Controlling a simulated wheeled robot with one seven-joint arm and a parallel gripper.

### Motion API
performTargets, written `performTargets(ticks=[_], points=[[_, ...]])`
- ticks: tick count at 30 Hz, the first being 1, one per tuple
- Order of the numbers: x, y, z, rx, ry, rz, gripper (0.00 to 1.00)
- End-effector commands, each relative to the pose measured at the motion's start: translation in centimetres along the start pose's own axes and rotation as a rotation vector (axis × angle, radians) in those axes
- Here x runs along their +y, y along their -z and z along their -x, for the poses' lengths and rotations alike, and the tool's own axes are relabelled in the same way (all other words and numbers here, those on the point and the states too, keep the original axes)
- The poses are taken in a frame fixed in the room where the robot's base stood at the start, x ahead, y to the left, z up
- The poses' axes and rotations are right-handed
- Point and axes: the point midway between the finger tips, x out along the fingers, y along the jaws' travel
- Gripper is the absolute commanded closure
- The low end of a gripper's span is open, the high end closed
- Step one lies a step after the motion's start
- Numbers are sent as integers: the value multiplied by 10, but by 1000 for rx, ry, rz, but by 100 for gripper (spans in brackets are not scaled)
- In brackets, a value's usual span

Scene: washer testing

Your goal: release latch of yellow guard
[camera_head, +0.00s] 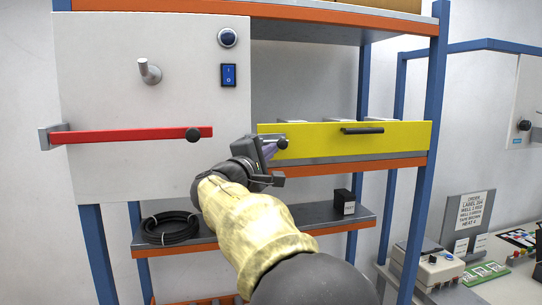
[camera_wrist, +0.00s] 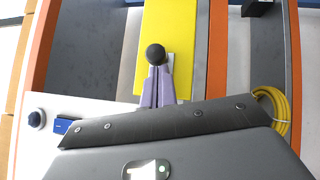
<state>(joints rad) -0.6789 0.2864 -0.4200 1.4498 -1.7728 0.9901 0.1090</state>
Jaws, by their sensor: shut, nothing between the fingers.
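The yellow guard (camera_head: 350,140) is a long flat panel across the shelf, with a black bar handle (camera_head: 362,130) on its face. It also shows in the wrist view (camera_wrist: 170,25), turned upright. At its left end is a latch with a round black knob (camera_head: 283,144); the knob also shows in the wrist view (camera_wrist: 155,54) over a pale plate. My gripper (camera_head: 270,149) is at the guard's left end, just beside the knob. Its purple fingers (camera_wrist: 158,84) are shut with nothing between them, their tips at the knob. I cannot tell whether they touch it.
A white panel (camera_head: 150,90) on the left carries a red bar (camera_head: 130,135) with a black knob, a grey peg (camera_head: 149,71) and a blue switch (camera_head: 228,75). A black cable coil (camera_head: 170,228) and a small black box (camera_head: 344,202) sit on the lower shelf. A blue post (camera_head: 433,130) stands right of the guard.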

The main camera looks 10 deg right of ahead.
Motion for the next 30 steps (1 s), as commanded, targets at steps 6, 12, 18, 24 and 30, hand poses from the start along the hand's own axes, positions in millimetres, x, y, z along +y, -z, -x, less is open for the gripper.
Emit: performTargets(ticks=[6,12,18,24,30], points=[[0,-3,-2,-7,0,0,100],[-1,4,4,-7,-1,0,100],[-5,24,22,-11,1,3,100],[-7,27,61,-10,2,0,100],[-6,28,100,-10,2,2,100]])
